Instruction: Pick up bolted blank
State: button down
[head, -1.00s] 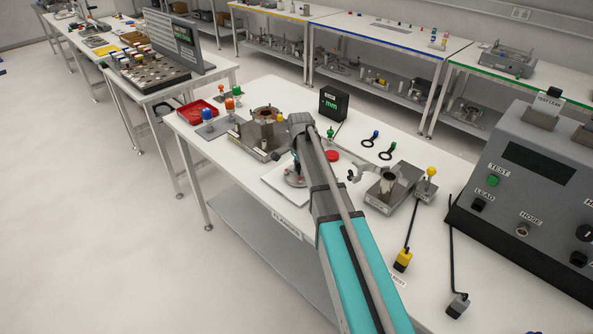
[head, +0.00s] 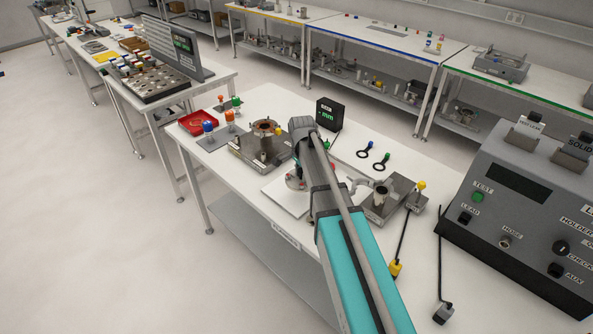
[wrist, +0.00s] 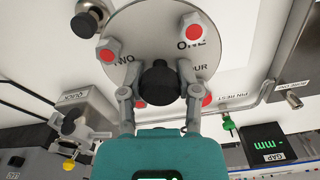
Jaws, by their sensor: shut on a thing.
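The bolted blank (wrist: 150,32) is a round grey metal plate with several red-centred bolts and a black knob (wrist: 160,82) in its middle. Number words such as ONE are printed on it. My gripper (wrist: 157,85) has one finger on each side of the knob and is shut on it. In the head view my arm covers most of the blank; a small part (head: 294,182) shows left of the arm, over a white plate (head: 285,198) on the bench. I cannot tell whether the blank touches what is under it.
A metal chamber block (head: 262,143) stands left of my arm, and a clamp fixture (head: 385,200) stands right of it. A black gap display (head: 330,113) is behind. A large grey test console (head: 520,195) fills the right side. A red tray (head: 198,122) sits at the bench's left end.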

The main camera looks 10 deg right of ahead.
jog(key=s+r+p, duration=0.3)
jog(key=s+r, duration=0.1)
jog(key=s, duration=0.5)
jog(key=shift+d, duration=0.35)
jog(key=shift+f, duration=0.1)
jog(key=shift+w+f+b, duration=0.1)
jog(key=shift+f+b, duration=0.95)
jog(key=shift+s, duration=0.2)
